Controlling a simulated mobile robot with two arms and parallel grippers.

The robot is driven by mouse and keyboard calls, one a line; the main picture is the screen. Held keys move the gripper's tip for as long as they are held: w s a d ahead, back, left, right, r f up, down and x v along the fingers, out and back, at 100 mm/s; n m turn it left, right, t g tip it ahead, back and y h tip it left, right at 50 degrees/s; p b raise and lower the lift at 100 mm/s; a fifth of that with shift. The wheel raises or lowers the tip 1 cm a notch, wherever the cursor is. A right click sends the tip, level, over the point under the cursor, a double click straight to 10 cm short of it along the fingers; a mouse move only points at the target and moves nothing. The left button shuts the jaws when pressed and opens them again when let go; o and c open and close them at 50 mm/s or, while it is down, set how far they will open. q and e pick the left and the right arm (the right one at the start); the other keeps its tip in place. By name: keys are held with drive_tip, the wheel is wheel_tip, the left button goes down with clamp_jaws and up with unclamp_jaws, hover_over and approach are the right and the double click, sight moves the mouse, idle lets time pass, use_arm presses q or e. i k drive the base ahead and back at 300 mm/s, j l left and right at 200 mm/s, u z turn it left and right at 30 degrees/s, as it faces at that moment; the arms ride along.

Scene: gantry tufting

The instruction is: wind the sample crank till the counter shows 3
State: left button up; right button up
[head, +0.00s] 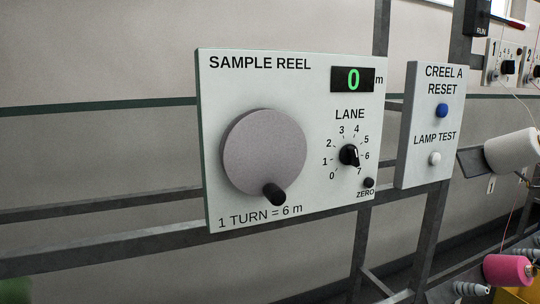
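The sample reel panel (300,75) is a white board on a grey frame in the middle of the head view. Its crank is a round grey disc (262,150) with a black handle (274,195) at the bottom, slightly right of centre. The counter (353,79) shows a green 0, with "m" beside it. Text below the disc reads "1 TURN = 6 m". A black lane knob (348,154) has its white mark towards the lower right, around 6 to 7. A small black ZERO button (368,183) sits below it. Neither gripper is in view.
A second panel (431,165) to the right has a blue CREEL A RESET button (442,111) and a white LAMP TEST button (435,159). Nothing blocks the crank's front.

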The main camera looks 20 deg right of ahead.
sight(262, 151)
drive_tip(key=i+j, duration=0.15)
drive_tip(key=z, duration=0.4)
drive_tip(key=i+j+z, duration=0.1)
drive_tip(key=z, duration=0.3)
drive_tip(key=j+z, duration=0.15)
drive_tip(key=z, duration=0.25)
drive_tip(key=i+j+z, duration=0.1)
drive_tip(key=z, duration=0.3)
